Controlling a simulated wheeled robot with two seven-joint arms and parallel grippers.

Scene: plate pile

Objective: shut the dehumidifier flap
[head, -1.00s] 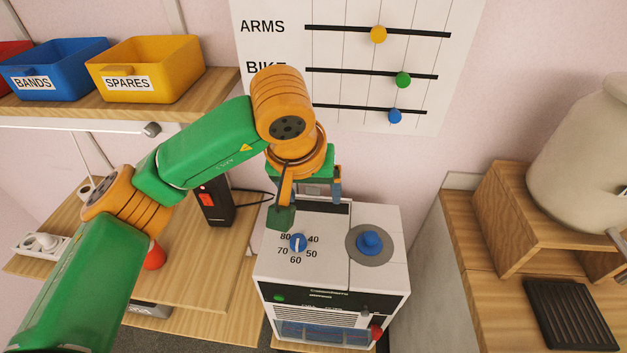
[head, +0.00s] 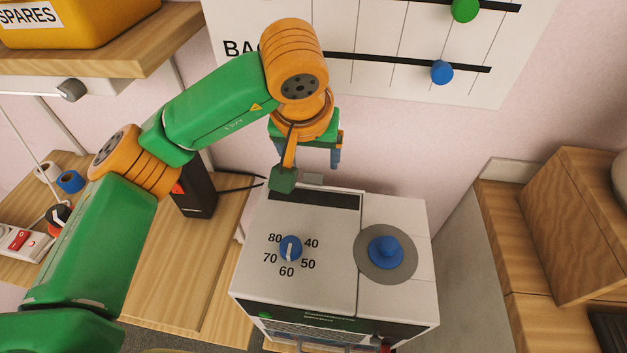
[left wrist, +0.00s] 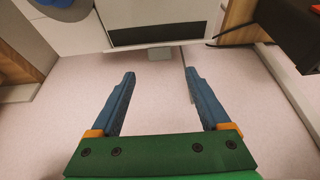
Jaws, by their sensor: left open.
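The dehumidifier (head: 325,265) is the white box with a blue dial and a blue knob on top. A dark slot (head: 315,199) runs along the back of its top; it also shows in the left wrist view (left wrist: 170,34). A thin pale edge with a small grey tab (head: 313,179) stands just behind the slot and appears to be the flap, seen nearly edge-on. The tab also shows in the left wrist view (left wrist: 160,54). My left gripper (head: 335,158) is open and empty above the back edge, its fingers (left wrist: 160,76) apart from the tab. My right gripper is out of view.
The pink wall with a slider chart (head: 380,60) is close behind. A black box (head: 195,200) with a cable stands left of the dehumidifier. A wooden cabinet (head: 575,220) stands at the right, and a shelf with a yellow bin (head: 70,25) is at upper left.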

